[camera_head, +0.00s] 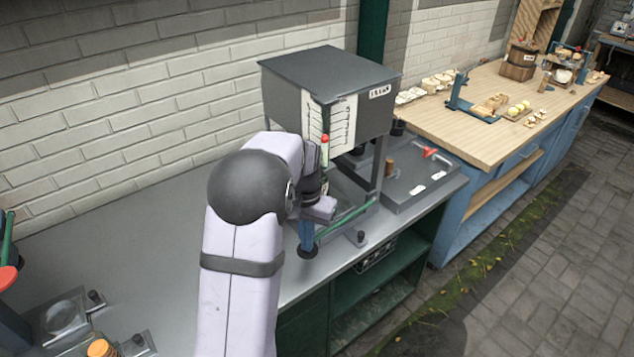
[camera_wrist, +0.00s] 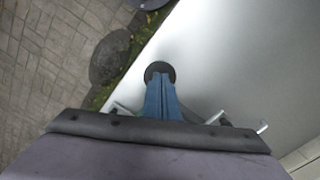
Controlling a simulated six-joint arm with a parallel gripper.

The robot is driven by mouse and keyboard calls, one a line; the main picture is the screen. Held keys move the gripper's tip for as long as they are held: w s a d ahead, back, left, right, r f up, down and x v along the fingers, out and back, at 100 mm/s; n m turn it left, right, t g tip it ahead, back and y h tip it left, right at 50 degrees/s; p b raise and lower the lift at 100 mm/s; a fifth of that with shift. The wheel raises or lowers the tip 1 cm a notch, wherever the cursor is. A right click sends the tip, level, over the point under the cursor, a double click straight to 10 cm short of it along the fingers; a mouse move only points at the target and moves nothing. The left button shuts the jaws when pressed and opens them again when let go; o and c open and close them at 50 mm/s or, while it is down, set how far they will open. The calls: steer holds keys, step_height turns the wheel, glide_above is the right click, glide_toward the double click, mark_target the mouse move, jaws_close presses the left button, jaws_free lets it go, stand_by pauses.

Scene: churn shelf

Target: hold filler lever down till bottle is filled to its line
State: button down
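The filler (camera_head: 335,75) is a dark grey box on legs on the counter, with a white marked panel on its front. A green bar (camera_head: 345,217), which looks like the filler lever, slants low in front of it to a round black pad (camera_head: 302,251). The pad also shows in the wrist view (camera_wrist: 160,68). My gripper (camera_head: 306,240) points down with its blue fingers together, tips at the pad; I cannot tell how hard they touch. The fingers also show in the wrist view (camera_wrist: 161,85). My arm hides most of the filling spot; I cannot make out the bottle or its line.
A grey tray-like unit (camera_head: 420,180) with a red handle stands right of the filler. A wooden bench (camera_head: 490,125) with small goods is beyond. A plate with knobs (camera_head: 65,315) is at the near left. The counter's left middle (camera_head: 120,230) is clear.

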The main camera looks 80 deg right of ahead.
steer(key=shift+f, duration=0.2)
steer(key=shift+f+b, duration=0.4)
steer(key=shift+f, duration=0.35)
steer(key=shift+f+b, duration=0.35)
steer(key=shift+f, duration=0.25)
steer(key=shift+a, duration=0.15)
steer(key=shift+a+f, duration=0.1)
steer(key=shift+f, duration=0.05)
stand_by(0.7)
stand_by(4.5)
steer(key=shift+s+d+r+p, duration=0.1)
steer(key=shift+d+r+p, duration=0.1)
steer(key=shift+r+p, duration=0.4)
steer(key=shift+d+r+p, duration=0.15)
steer(key=shift+r+p, duration=0.35)
steer(key=shift+r, duration=0.2)
